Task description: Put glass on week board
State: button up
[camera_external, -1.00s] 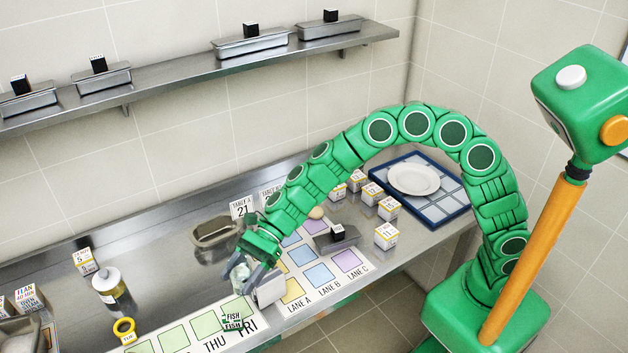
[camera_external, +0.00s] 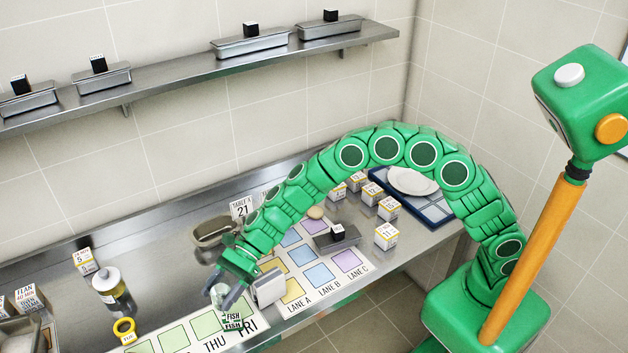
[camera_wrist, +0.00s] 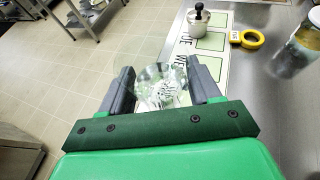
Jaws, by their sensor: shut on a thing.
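My gripper (camera_external: 229,296) is shut on a clear glass (camera_external: 218,292), low over the counter at the right part of the week board (camera_external: 172,338). In the wrist view the glass (camera_wrist: 160,88) sits between the two grey fingers of my gripper (camera_wrist: 163,82). The week board is a pale strip with green squares and day names; THU and FRI are readable in the external view. Its squares also show ahead of the fingers in the wrist view (camera_wrist: 212,40). I cannot tell whether the glass touches the board.
A grey pan (camera_external: 213,234) is behind my gripper. The lane board (camera_external: 300,300) lies to the right with a dark tray (camera_external: 337,240).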

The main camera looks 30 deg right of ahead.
jog(key=w+a+f, duration=0.1)
jog(key=a+f, duration=0.1)
jog(key=w+a+f, duration=0.1)
jog(key=a+f, duration=0.1)
jog(key=w+a+f, duration=0.1)
jog(key=a+f, duration=0.1)
jog(key=shift+w+a+f, duration=0.15)
jog(key=shift+w+a, duration=0.1)
jog(key=shift+w+a+f, duration=0.1)
jog(key=shift+a+f, duration=0.2)
jog(key=shift+f, duration=1.75)
jog(key=o, duration=1.2)
jog(key=shift+f, duration=0.1)
jog(key=shift+o, duration=0.2)
jog(key=shift+w+d+r, duration=0.15)
jog(key=shift+r, duration=0.1)
jog(key=v, duration=1.1)
jog(key=shift+d, duration=0.25)
jog(key=shift+w, duration=0.1)
